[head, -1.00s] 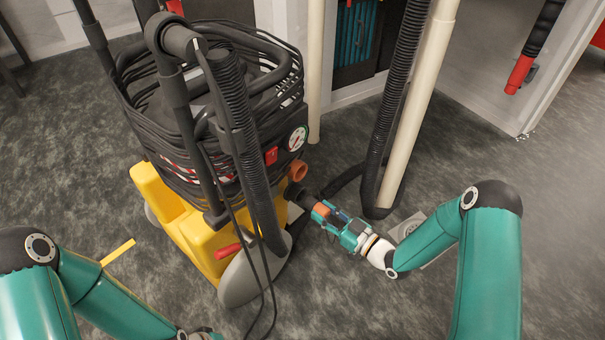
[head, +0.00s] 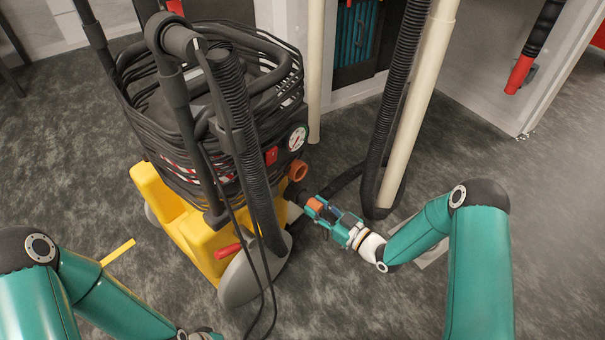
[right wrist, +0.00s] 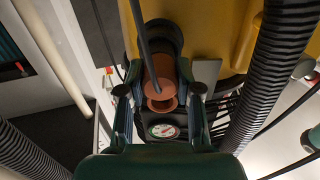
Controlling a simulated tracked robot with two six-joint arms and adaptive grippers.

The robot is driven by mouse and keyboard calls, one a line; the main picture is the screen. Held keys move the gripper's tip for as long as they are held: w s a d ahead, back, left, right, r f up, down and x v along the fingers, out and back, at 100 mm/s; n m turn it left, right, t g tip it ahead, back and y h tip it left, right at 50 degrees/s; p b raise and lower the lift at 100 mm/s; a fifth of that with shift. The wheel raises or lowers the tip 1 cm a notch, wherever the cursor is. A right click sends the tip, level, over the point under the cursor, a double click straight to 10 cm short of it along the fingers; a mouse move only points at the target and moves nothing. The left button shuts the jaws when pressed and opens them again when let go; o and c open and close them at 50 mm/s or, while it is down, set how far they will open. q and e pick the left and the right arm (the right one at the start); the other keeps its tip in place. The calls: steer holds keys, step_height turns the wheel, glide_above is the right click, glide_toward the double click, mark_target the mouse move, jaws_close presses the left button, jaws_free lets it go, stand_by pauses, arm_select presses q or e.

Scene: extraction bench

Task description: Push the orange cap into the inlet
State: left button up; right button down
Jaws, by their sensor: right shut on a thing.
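The orange cap (head: 315,204) is in the jaws of my right gripper (head: 313,207), beside the yellow-based machine. In the right wrist view the orange cap (right wrist: 159,72) shows between the fingers of my right gripper (right wrist: 159,92). A black round stub, apparently the inlet (head: 293,191), sticks out of the machine just left of the cap. The dark round opening (right wrist: 162,36) also shows in the right wrist view, near the cap. I cannot tell whether cap and inlet touch. My left arm reaches the bottom edge, its gripper cut off.
An orange ring-shaped fitting (head: 298,171) sits on the machine just above the inlet, below a round gauge (head: 297,137). A black ribbed hose (head: 390,110) and a cream pole (head: 418,105) stand behind my right gripper. Open floor (head: 345,300) lies in front.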

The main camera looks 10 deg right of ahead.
steer(key=shift+x, duration=1.15)
steer(key=c, duration=0.7)
jaws_free()
steer(key=v, duration=1.2)
steer(key=shift+f, duration=0.1)
steer(key=shift+a, duration=0.1)
